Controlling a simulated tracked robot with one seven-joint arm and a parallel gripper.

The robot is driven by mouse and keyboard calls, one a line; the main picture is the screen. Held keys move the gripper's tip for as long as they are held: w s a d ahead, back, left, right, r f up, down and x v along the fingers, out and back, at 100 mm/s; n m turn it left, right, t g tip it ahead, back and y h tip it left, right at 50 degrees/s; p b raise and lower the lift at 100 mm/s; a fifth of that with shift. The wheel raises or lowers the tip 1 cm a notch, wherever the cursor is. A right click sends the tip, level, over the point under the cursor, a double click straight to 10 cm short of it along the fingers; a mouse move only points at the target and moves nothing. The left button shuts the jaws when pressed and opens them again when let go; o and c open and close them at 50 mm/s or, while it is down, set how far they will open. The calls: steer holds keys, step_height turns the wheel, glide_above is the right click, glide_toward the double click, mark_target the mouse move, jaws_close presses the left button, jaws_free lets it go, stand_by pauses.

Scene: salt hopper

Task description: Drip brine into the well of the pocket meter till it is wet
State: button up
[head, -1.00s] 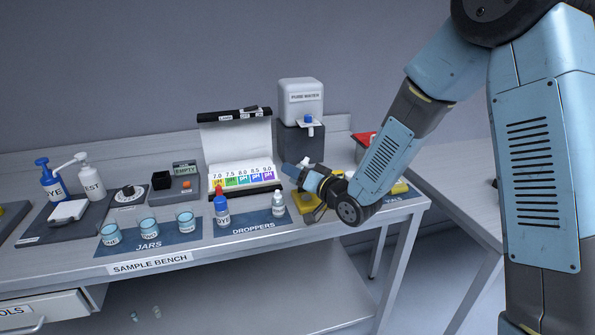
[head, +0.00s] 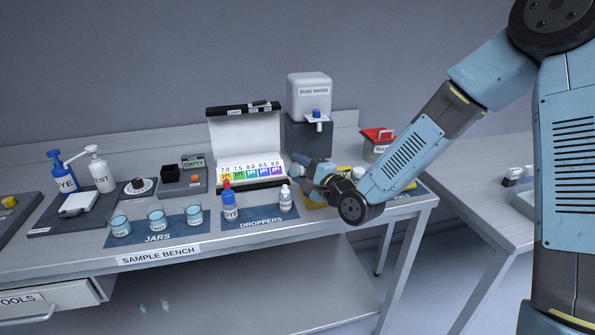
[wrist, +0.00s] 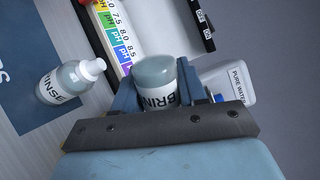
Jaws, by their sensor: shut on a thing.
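My gripper (wrist: 158,95) is shut on a bottle labelled BRINE (wrist: 155,72), which sits between its two fingers in the wrist view. In the head view my gripper (head: 302,164) is above the right part of the bench, behind and right of the small white RINSE bottle (head: 286,200); the brine bottle cannot be made out there. Yellow items (head: 343,171) lie under and behind my gripper and forearm, partly hidden. I cannot tell whether one is the pocket meter, and I see no well.
A pH chart case (head: 245,140) and PURE WATER tank (head: 310,95) stand behind. A blue DYE dropper (head: 230,208) stands on the DROPPERS mat (head: 262,222), several jars (head: 157,221) further left. A red-lidded WASTE bin (head: 379,142) is at the back right.

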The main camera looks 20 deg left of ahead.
steer(key=shift+r+m, duration=0.15)
steer(key=shift+m, duration=0.55)
stand_by(2.5)
steer(key=n, duration=0.3)
steer(key=r+n, duration=0.1)
steer(key=n, duration=0.1)
steer(key=shift+r+n, duration=0.2)
steer(key=shift+n, duration=0.2)
steer(key=n, duration=0.2)
steer(key=r+n, duration=0.1)
steer(key=n, duration=0.2)
steer(key=shift+r+n+h, duration=0.15)
steer(key=shift+n+h, duration=0.15)
steer(key=n, duration=0.2)
steer(key=r+n, duration=0.1)
steer(key=n, duration=0.2)
steer(key=shift+r, duration=0.1)
steer(key=n, duration=0.2)
steer(key=r+n, duration=0.1)
steer(key=n, duration=0.2)
steer(key=shift+h, duration=0.3)
